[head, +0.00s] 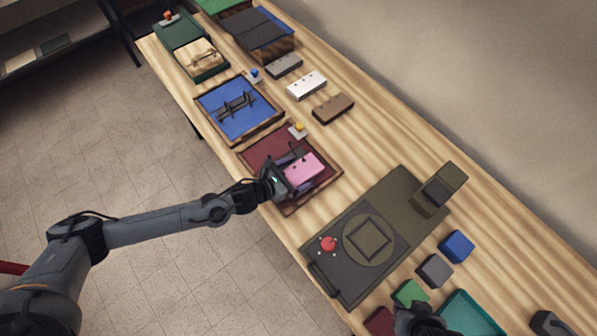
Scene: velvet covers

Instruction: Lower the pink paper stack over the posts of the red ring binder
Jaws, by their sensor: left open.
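The pink paper stack (306,168) lies over the right part of the red ring binder (263,150), which is open on the table. Small dark holes show in the stack. Dark post parts show beside the stack's upper left edge; I cannot tell whether the posts pass through the holes. My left gripper (289,176) is open at the stack's left edge, its fingers close to the paper. It hides part of the binder's middle and near edge. A dark shape at the bottom edge looks like my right gripper (420,320); its jaws are not clear.
A blue binder (240,120) and a green one (188,45) lie farther up the table. Grey, white and brown punched stacks (333,108) lie to the right. A dark green machine with a red knob (328,244) stands nearer, beside several coloured blocks (456,246).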

